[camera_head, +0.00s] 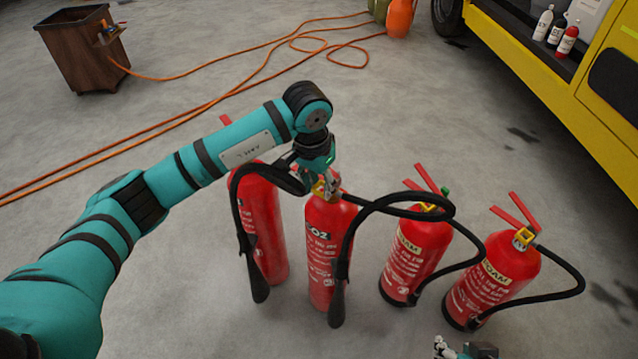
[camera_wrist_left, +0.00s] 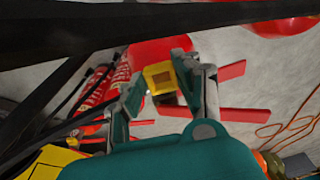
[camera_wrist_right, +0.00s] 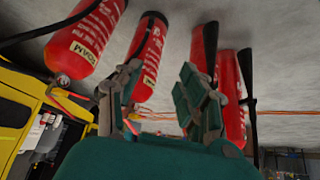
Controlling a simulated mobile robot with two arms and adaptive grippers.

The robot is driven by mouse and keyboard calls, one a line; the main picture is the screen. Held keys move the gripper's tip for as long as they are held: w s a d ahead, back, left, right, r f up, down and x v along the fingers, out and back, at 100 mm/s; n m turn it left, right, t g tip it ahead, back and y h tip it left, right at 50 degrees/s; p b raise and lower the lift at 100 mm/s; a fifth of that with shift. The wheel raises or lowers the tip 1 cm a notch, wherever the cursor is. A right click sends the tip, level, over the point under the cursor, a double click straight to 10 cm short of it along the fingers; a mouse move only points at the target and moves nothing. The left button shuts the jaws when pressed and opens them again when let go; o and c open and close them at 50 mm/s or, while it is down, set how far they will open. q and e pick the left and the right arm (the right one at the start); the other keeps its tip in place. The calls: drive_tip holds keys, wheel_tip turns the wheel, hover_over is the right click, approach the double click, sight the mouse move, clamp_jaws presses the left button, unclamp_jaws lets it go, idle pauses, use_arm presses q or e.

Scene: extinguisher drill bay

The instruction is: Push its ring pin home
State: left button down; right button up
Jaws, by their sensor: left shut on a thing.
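Several red extinguishers stand upright in a row. My left gripper (camera_head: 322,172) is at the top of the second from the left, a CO2 extinguisher (camera_head: 322,250). In the left wrist view, the left gripper's fingers (camera_wrist_left: 160,85) are on either side of its yellow valve block (camera_wrist_left: 159,77), shut on it. Red levers (camera_wrist_left: 215,115) show beside the fingers. I cannot make out this extinguisher's ring pin. My right gripper (camera_wrist_right: 160,85) is open and empty in the right wrist view; only its tip shows at the bottom edge of the head view (camera_head: 465,348).
Two foam extinguishers (camera_head: 418,250) (camera_head: 495,275) stand to the right, another extinguisher (camera_head: 262,225) to the left. Black hoses (camera_head: 410,198) loop between them. A yellow vehicle (camera_head: 570,100) is at right, a brown bin (camera_head: 80,50) and orange hose (camera_head: 180,75) behind. The floor between is clear.

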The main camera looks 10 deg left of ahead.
drive_tip(key=shift+w, duration=0.1)
drive_tip(key=shift+w+a+r+t, duration=0.2)
drive_tip(key=shift+w+r+t, duration=0.2)
drive_tip(key=shift+w+t, duration=0.3)
drive_tip(key=shift+w, duration=0.2)
idle(0.3)
drive_tip(key=shift+w+a+r+t+y+b, duration=0.2)
drive_tip(key=shift+w+r, duration=0.1)
drive_tip(key=shift+w, duration=0.1)
drive_tip(key=shift+w+a+r+t+y+b, duration=0.1)
drive_tip(key=shift+w+r+t+b, duration=0.15)
drive_tip(key=shift+w, duration=0.15)
idle(0.6)
